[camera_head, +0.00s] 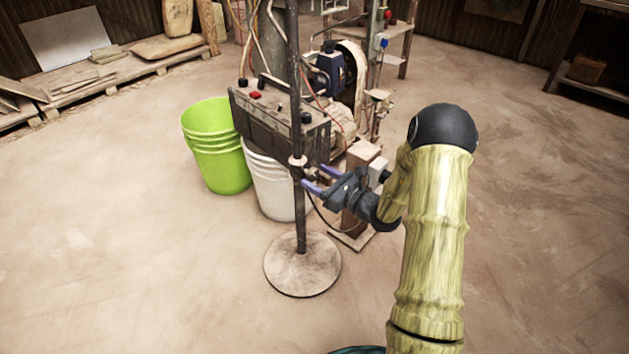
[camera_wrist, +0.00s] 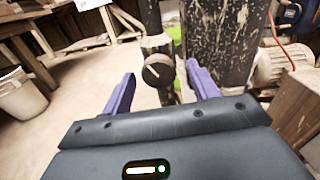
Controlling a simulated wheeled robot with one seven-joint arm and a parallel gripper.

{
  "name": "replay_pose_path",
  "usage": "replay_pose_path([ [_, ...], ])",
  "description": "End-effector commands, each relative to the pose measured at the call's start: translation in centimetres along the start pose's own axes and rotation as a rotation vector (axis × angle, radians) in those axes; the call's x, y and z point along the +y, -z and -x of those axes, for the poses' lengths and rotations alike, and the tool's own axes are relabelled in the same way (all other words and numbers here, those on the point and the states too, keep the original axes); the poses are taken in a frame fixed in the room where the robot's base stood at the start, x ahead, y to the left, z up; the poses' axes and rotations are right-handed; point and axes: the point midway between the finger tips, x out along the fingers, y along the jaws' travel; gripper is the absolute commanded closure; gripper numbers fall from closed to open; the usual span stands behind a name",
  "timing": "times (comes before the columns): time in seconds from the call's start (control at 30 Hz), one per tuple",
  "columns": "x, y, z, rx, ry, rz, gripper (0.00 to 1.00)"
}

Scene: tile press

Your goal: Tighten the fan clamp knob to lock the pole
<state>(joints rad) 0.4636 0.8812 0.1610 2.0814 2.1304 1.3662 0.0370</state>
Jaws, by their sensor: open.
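The fan pole (camera_head: 293,85) stands upright on a round base (camera_head: 302,264) in the head view. A pale clamp collar (camera_head: 297,161) sits around the pole at about the height of my gripper. In the wrist view the dark round clamp knob (camera_wrist: 158,70) with a light pointer line faces me, with the pole (camera_wrist: 151,18) rising behind it. My gripper (camera_head: 311,179) is open beside the pole. In the wrist view its two purple fingers (camera_wrist: 161,83) stand to the left and right of the knob, with gaps on both sides and nothing held.
A dark control box (camera_head: 275,115) with buttons is right behind the pole. A green bucket (camera_head: 213,150) and a white bucket (camera_head: 270,185) stand behind it on the floor. A wooden post (camera_head: 361,190) and press machinery are close by my gripper. The floor at left and front is clear.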

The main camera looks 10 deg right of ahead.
Motion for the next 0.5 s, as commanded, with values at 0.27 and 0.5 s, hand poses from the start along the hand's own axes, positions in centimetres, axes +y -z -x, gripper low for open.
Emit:
replay_pose_path([
  [0.27, 0.1, -0.1, -2.0, -0.001, -0.002, 0.0, 0.4],
  [0.5, 0.1, -0.1, -1.9, -0.001, -0.001, 0.0, 0.48],
])
